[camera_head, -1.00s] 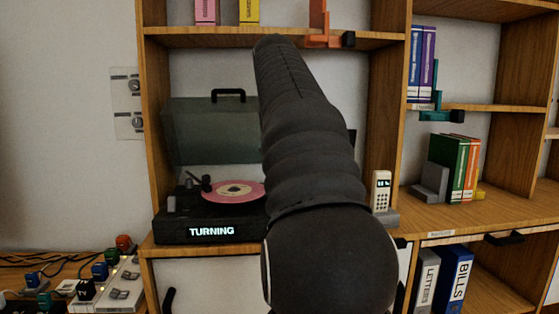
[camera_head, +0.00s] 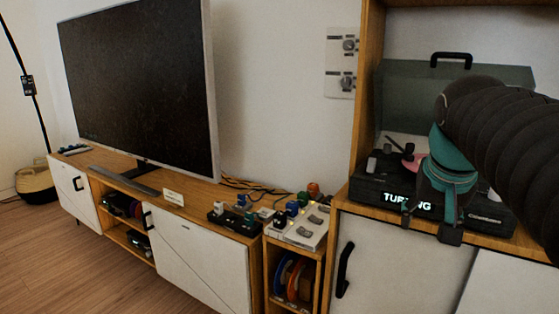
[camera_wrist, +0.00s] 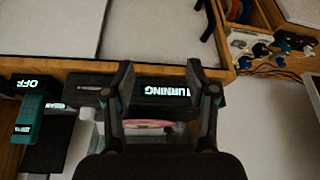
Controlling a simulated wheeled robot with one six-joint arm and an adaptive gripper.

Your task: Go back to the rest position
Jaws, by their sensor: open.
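My gripper (camera_head: 428,228) is in the right of the head view, in front of the record player. It hangs downward with its two fingers spread and nothing between them. In the wrist view my gripper (camera_wrist: 160,72) also shows open, with the fingers apart on either side of the player's lit "TURNING" front. The black record player (camera_head: 375,197) sits on a wooden shelf, its lid raised. My gripper and arm hide much of its pink record and part of its sign. I cannot tell whether the gripper touches the player.
A large television (camera_head: 140,90) stands on a long low cabinet (camera_head: 200,262) at left. Small coloured blocks and a white panel (camera_head: 300,232) with loose cables lie at its right end. A white door with a black handle (camera_head: 344,270) is below the player. Wooden floor (camera_head: 60,260) is clear.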

